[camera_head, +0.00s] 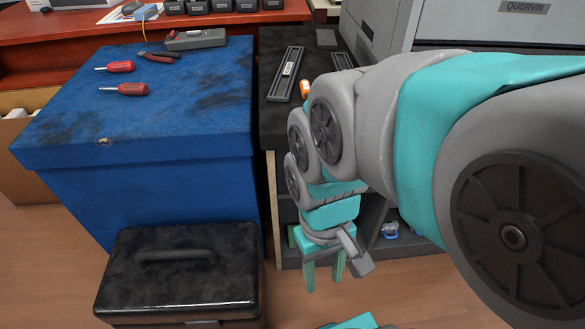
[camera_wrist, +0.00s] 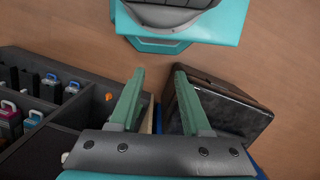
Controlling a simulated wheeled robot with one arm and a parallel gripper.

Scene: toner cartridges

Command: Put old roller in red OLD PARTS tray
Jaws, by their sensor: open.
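My gripper (camera_head: 325,272) hangs low in front of the dark cabinet, fingers pointing down, open and empty. In the wrist view, its two green fingers (camera_wrist: 159,73) stand apart with nothing between them. I cannot make out an old roller or a red OLD PARTS tray in either view. A long dark slotted bar (camera_head: 285,73) with a white label lies on the black cabinet top; I cannot tell what part it is. My arm hides much of the right side of the head view.
A blue cloth-covered table (camera_head: 140,125) holds two red-handled screwdrivers (camera_head: 130,89), pliers (camera_head: 158,55) and a grey-green box (camera_head: 196,39). A black case (camera_head: 182,270) stands on the floor before it. Cartridges (camera_wrist: 50,86) fill dark compartments. A grey printer (camera_head: 500,25) stands back right.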

